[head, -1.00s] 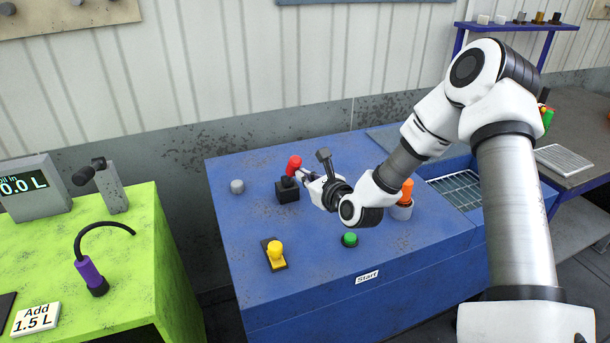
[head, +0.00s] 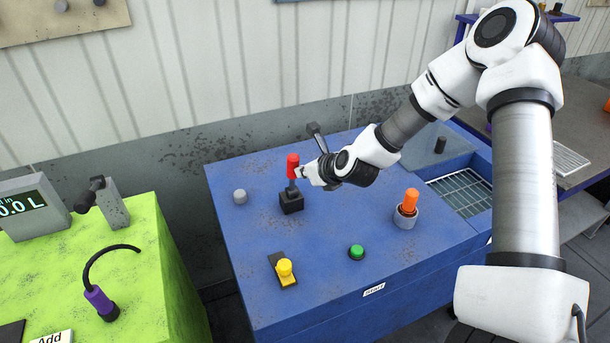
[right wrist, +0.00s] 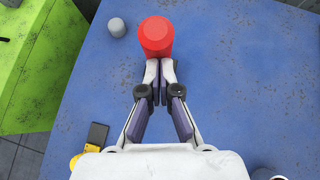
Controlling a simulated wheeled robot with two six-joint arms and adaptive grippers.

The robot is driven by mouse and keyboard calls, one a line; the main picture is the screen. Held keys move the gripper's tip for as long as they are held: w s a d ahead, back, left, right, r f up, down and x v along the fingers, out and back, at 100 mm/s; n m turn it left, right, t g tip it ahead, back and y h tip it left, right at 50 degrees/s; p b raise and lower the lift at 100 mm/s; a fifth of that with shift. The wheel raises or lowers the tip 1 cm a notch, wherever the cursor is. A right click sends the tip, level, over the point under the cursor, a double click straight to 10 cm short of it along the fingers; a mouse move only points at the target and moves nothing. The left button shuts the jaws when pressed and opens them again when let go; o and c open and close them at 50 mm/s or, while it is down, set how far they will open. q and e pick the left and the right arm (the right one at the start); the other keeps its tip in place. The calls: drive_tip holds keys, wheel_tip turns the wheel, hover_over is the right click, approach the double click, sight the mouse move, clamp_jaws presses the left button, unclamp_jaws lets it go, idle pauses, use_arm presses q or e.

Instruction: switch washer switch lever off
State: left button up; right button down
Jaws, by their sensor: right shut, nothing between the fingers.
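The red-handled lever (head: 292,168) stands nearly upright on its small black base (head: 291,203) on the blue machine top. I take it for the washer switch lever; no label on it is visible. My right gripper (head: 301,173) is shut and empty, its tips right at the right side of the red handle. In the right wrist view the red handle (right wrist: 156,36) shows just beyond the closed fingertips (right wrist: 159,62). I cannot tell whether they touch. The base is hidden in that view. My left gripper is out of view.
The blue top (head: 330,225) also holds a grey knob (head: 240,196), a yellow-knobbed switch (head: 285,268), a green button (head: 356,252) with a Start label, and an orange piece (head: 409,199) in a grey cup. A green bench (head: 150,260) stands at left.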

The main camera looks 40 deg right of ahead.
sight(296, 155)
drive_tip(key=shift+g, duration=0.6)
drive_tip(key=w+b, duration=0.1)
drive_tip(key=w+d+r+b, duration=0.1)
drive_tip(key=w, duration=0.1)
drive_tip(key=w+b, duration=0.2)
drive_tip(key=shift+d+r, duration=0.15)
drive_tip(key=shift+r, duration=0.05)
drive_tip(key=shift+w+d+r, duration=0.15)
drive_tip(key=shift+w+r, duration=0.05)
drive_tip(key=shift+r, duration=0.15)
drive_tip(key=shift+r, duration=0.15)
drive_tip(key=shift+d, duration=0.1)
